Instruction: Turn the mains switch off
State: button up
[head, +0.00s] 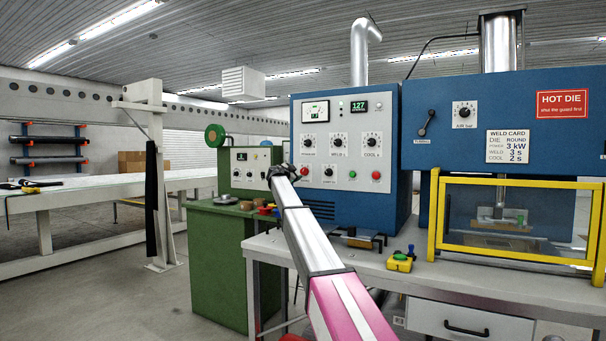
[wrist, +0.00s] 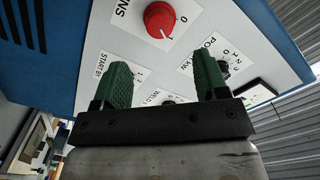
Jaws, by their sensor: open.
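The mains switch is a red round knob (wrist: 160,19) on a white label in the wrist view, with letters ending "NS" at its left and a "0" at its right. Its white pointer mark is at the lower edge, apart from the "0". In the head view it is a small red knob (head: 304,171) at the lower left of the control panel. My gripper (wrist: 163,72) is open and empty. Its two green fingers are apart, and the knob shows beyond the tips, between them. I see no contact. In the head view my gripper (head: 282,172) is just left of the knob.
The blue welder cabinet (head: 342,213) carries other knobs, including the power knob (wrist: 223,70). A green cabinet (head: 217,258) stands at its left. A yellow guard frame (head: 520,255) stands right on the bench, with a yellow button box (head: 400,262) beside it.

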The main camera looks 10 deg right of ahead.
aim_at(303, 171)
jog(key=x, duration=0.8)
jog(key=shift+w+d, duration=0.2)
jog(key=shift+w, duration=0.05)
jog(key=c, duration=0.9)
